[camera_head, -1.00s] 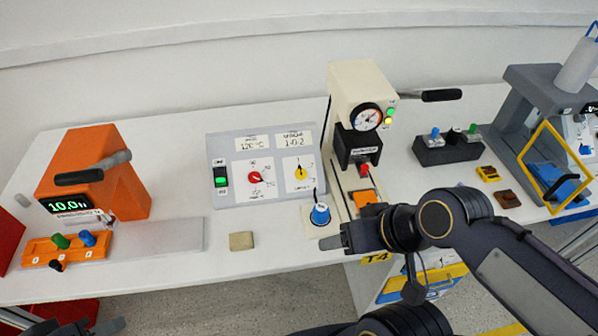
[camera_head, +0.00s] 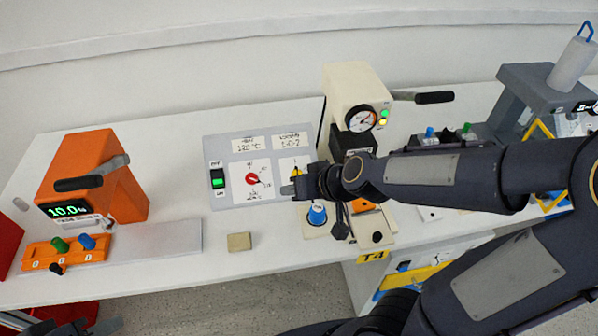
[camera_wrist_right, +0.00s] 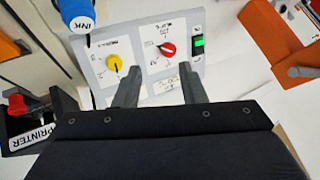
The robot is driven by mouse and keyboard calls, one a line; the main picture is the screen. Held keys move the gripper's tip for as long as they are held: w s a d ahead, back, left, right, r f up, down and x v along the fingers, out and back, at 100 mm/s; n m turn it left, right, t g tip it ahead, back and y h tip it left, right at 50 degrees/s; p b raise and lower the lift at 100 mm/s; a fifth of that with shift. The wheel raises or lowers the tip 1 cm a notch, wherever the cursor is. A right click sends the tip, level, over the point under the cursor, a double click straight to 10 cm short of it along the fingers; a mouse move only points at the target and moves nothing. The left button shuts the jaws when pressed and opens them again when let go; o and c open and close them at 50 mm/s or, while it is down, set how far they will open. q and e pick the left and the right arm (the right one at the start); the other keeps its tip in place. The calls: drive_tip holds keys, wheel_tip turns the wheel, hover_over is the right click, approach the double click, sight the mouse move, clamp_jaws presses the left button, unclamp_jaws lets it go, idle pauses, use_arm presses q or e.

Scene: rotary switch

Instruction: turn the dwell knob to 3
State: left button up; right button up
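I cannot read which knob is marked dwell. My right gripper (camera_head: 288,189) is in front of the panel's right side. In the right wrist view, the fingers of my right gripper (camera_wrist_right: 160,88) are apart with nothing between them; the yellow knob (camera_wrist_right: 114,63) and red knob (camera_wrist_right: 168,49) lie beyond them. My left gripper (camera_head: 72,329) barely shows at bottom left.
A green-lit switch (camera_head: 218,182) is left of the red knob. A blue-capped ink bottle (camera_head: 317,215) stands below my right gripper. A cream press (camera_head: 355,90) stands right of the panel. A tan block (camera_head: 239,242) and orange machine (camera_head: 95,170) are at left.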

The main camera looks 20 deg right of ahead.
drive_tip(key=w+d+f+h+b, duration=0.1)
drive_tip(key=w+f, duration=0.2)
drive_tip(key=w+d+f+h+b, duration=0.1)
drive_tip(key=w+d+f+h, duration=0.1)
drive_tip(key=w+f, duration=0.1)
drive_tip(key=w+d+f+n+h+b, duration=0.1)
drive_tip(key=w+d+f+h, duration=0.1)
drive_tip(key=w+f, duration=0.1)
drive_tip(key=shift+w+f+t, duration=0.15)
drive_tip(key=shift+w+t, duration=0.25)
drive_tip(key=shift+w, duration=0.3)
drive_tip(key=shift+w+f, duration=0.4)
drive_tip(key=shift+w, duration=0.15)
drive_tip(key=c, duration=0.7)
